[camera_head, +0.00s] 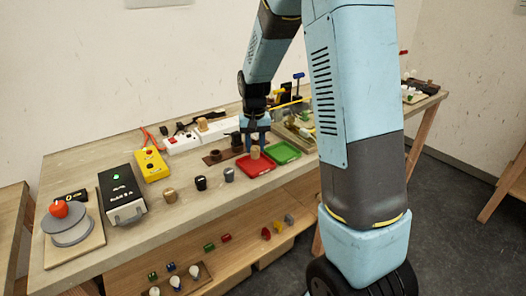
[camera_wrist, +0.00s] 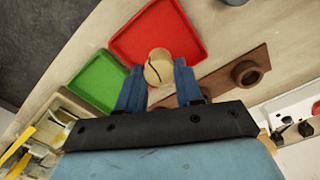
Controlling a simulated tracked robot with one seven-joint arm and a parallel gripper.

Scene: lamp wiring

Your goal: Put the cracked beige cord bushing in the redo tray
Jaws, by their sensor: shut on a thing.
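The beige cord bushing (camera_wrist: 158,70) shows a dark crack line across its top in the wrist view. It also shows in the head view (camera_head: 255,152), small, below my gripper. My gripper (camera_wrist: 158,82) is shut on it, with one blue finger on each side. In the wrist view the bushing overlaps the near edge of a red tray (camera_wrist: 150,28); its height over the tray is hard to tell. The red tray (camera_head: 252,168) looks empty in the head view. A green tray (camera_head: 283,152) lies beside it. I see no readable label on either tray.
A brown strip with dark round sockets (camera_wrist: 240,72) lies close beside the gripper. Several loose bushings, one of them tan (camera_head: 170,195), stand left of the red tray. A yellow box (camera_head: 151,165) and a dark switch unit (camera_head: 122,195) stand farther left.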

